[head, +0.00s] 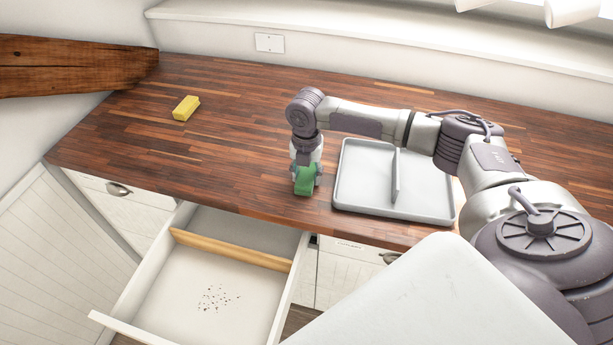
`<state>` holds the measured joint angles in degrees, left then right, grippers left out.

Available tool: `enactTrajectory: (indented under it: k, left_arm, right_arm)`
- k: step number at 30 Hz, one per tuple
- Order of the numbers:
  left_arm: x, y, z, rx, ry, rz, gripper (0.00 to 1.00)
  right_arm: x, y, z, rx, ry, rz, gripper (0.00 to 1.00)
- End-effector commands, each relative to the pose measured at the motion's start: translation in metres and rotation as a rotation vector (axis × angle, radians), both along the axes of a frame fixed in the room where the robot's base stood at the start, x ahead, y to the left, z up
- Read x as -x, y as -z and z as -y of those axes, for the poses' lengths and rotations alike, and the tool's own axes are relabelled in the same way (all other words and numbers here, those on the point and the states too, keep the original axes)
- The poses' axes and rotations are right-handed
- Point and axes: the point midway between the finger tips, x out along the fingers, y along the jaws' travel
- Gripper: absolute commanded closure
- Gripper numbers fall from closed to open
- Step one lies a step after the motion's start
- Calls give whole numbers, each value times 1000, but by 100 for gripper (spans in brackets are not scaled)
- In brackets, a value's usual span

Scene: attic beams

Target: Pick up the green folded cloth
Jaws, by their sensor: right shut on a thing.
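The green folded cloth (304,183) is at the tip of my right gripper (305,176), over the wooden countertop just left of the grey tray. The gripper points down and is shut on the cloth, with its fingers at the cloth's sides. I cannot tell whether the cloth still touches the countertop. My left gripper is not in view.
A grey divided tray (430,212) sits right of the cloth. A yellow sponge (186,108) lies at the back left of the countertop (235,130). An open drawer (170,290) with a wooden divider and dark crumbs juts out below. A beam (70,65) is at left.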

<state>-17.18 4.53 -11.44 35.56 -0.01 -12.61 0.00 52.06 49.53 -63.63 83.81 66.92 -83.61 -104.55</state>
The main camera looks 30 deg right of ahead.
Motion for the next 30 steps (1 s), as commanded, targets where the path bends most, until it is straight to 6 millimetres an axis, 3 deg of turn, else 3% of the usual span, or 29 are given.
enactTrajectory:
  k: [8, 14, 24, 30]
  left_arm:
    - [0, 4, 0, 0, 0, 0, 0]
    - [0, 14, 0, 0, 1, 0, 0]
    - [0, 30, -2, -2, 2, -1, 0]
    - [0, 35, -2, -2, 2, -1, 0]
  right_arm:
    - [-1, -8, 0, 0, 1, 1, 81]
    - [-2, -36, 0, -1, -1, 6, 81]
    - [70, -83, 26, 4, 1, 2, 81]
    - [99, -102, 35, 2, 2, 1, 81]
